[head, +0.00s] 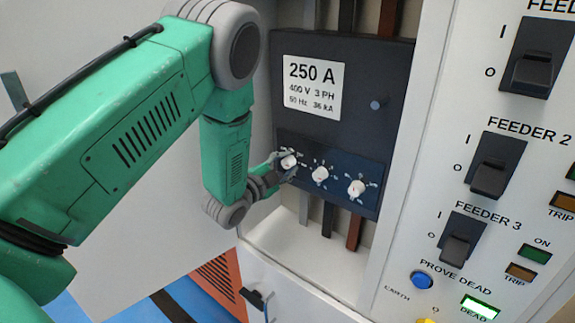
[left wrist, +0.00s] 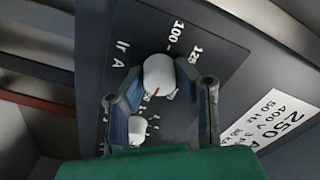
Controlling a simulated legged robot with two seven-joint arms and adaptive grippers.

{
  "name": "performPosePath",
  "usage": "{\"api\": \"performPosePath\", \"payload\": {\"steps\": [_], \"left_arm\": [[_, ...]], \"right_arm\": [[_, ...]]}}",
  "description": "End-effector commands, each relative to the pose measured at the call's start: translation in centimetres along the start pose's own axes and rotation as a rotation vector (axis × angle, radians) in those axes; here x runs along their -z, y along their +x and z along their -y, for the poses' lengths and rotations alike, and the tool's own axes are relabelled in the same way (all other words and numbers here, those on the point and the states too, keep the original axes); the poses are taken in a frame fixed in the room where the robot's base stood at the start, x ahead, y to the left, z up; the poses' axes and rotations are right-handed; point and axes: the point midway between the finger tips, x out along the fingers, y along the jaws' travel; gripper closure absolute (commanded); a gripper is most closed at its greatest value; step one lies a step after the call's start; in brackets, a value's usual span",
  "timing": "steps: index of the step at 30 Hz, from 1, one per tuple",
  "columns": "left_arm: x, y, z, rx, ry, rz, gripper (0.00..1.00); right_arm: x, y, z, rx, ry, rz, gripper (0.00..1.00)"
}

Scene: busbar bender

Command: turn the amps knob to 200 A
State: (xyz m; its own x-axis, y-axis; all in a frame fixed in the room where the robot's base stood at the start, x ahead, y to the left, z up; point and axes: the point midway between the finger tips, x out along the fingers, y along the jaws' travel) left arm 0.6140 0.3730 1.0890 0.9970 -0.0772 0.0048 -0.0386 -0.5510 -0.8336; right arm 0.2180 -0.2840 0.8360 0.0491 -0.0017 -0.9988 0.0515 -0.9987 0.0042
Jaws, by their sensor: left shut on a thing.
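The amps knob (head: 289,161) is the leftmost of three white knobs on the dark breaker panel in the head view. In the left wrist view the knob (left wrist: 158,74) has a red pointer mark on its lower side, with "Ir A", 100 and 125 printed around it. Which value the mark meets is unclear. My left gripper (head: 281,167) reaches the knob from the left. In the left wrist view its two dark fingers stand on both sides of the knob, and it is shut on it. The fingers hide part of the scale. My right gripper is not in view.
Two more white knobs, the middle one (head: 320,174) and the right one (head: 356,188), sit close beside it. A 250 A label (head: 313,87) is above. Feeder switches (head: 490,178) and lamps fill the white panel at right. Busbars (head: 355,232) run below the breaker.

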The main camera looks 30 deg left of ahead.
Motion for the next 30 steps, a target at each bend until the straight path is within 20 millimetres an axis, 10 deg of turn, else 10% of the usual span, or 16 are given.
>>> {"api": "performPosePath", "payload": {"steps": [30], "left_arm": [[-0.5,-0.4,-0.9,-0.014,-0.627,0.019,1.00]], "right_arm": [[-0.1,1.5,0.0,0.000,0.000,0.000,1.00]]}}
